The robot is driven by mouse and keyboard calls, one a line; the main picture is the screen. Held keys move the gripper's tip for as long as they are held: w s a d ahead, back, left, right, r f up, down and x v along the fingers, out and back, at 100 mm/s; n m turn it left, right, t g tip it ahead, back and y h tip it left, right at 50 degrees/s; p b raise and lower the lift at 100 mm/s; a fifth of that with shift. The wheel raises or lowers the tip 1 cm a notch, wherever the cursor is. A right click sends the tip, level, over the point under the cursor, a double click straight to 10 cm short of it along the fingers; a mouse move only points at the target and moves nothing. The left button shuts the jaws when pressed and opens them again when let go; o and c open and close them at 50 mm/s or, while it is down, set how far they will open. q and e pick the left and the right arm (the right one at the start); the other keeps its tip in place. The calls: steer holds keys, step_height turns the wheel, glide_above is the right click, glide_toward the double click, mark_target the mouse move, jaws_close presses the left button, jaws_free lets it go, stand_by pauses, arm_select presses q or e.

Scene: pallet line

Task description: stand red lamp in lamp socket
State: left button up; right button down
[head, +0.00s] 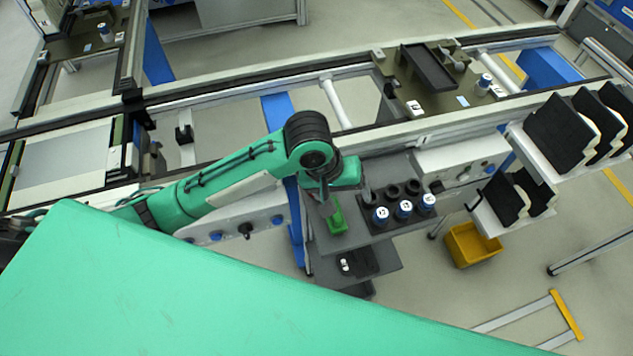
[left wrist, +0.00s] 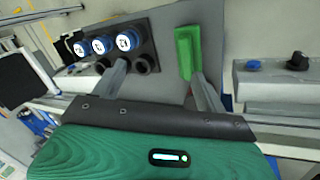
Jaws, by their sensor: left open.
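My left gripper (head: 327,203) is open and empty, pointing down over the left part of a small grey shelf (head: 355,238). In the left wrist view its two fingers (left wrist: 163,85) are spread apart, with the green holder (left wrist: 185,55) by the right finger and a black rack (left wrist: 140,40) behind the left one. The green holder also shows in the head view (head: 337,222). Several dark round sockets (head: 392,192) are empty on the rack, beside blue cylinders with white tops (head: 403,209). My right gripper is out of view.
A conveyor line (head: 240,85) runs behind the shelf, with a dark fixture plate (head: 440,105) on it. A lower dark shelf (head: 385,278) holds a small white part (head: 345,265). A yellow bin (head: 470,245) stands on the floor, below white racks of black panels (head: 560,130).

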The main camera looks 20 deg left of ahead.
arm_select(q)
steer(key=w+a+r+n+g+y, duration=0.1)
steer(key=w+a+r+n+y, duration=0.3)
steer(key=w+a+r+n, duration=0.3)
steer(key=f, duration=0.6)
steer(key=f+p, duration=0.1)
steer(key=f, duration=0.2)
steer(key=shift+s+a+f, duration=0.25)
steer(key=shift+s+a, duration=0.05)
steer(key=shift+a, duration=0.05)
steer(key=f+p, duration=0.1)
steer(key=f, duration=0.3)
steer(key=shift+w+f+p, duration=0.2)
steer(key=shift+f+p, duration=0.1)
steer(key=shift+p, duration=0.1)
steer(key=shift+f, duration=0.5)
steer(key=c, duration=1.2)
steer(key=shift+r, duration=0.15)
